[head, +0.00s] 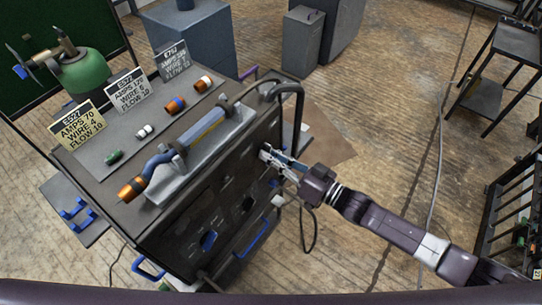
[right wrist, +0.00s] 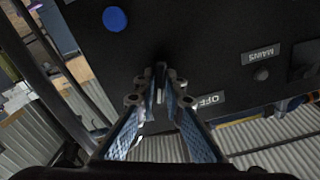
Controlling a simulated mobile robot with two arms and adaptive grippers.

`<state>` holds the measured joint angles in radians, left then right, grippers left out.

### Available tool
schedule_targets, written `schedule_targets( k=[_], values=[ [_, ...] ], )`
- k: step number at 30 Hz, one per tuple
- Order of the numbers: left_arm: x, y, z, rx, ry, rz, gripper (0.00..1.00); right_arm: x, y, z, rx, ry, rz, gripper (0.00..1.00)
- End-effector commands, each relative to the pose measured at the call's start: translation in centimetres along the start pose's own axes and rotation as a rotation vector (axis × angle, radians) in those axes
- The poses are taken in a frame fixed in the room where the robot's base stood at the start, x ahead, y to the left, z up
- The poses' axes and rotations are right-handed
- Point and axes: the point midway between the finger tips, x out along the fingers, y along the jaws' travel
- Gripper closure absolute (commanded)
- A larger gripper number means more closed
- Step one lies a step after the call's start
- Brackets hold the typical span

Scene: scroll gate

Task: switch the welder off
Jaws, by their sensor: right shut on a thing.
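The welder (head: 178,243) is a dark cabinet on the left of the head view, with control parts on its front. My right gripper (head: 266,153) reaches its front face near the upper right corner. In the right wrist view the fingertips (right wrist: 158,86) are closed together on a small switch part at the black panel (right wrist: 204,35); the fingers hide most of it. A label reading "OFF" (right wrist: 209,100) sits just beside the fingers. A "MAINS" label (right wrist: 261,54) is farther right, with a small round dark part (right wrist: 261,74) below it. My left gripper is not in view.
A black bar handle (head: 299,108) stands out near my right gripper. A blue round button (right wrist: 115,19) is on the panel. The floor to the right is mostly clear.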

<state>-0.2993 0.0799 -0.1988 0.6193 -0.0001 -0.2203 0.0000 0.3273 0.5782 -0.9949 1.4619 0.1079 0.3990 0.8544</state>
Motion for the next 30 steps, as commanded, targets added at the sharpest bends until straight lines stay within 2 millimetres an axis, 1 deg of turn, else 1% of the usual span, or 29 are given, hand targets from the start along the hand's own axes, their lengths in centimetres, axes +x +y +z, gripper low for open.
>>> schedule_targets(
  k=[21, 30],
  values=[
    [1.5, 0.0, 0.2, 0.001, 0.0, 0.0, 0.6, -0.1, 0.2, 0.1, -0.68, -0.002, 0.001, 1.0],
    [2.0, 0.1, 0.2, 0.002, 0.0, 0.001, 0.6, 0.0, 0.2, 0.0, -0.913, 0.0, 0.001, 1.0]
  ],
)
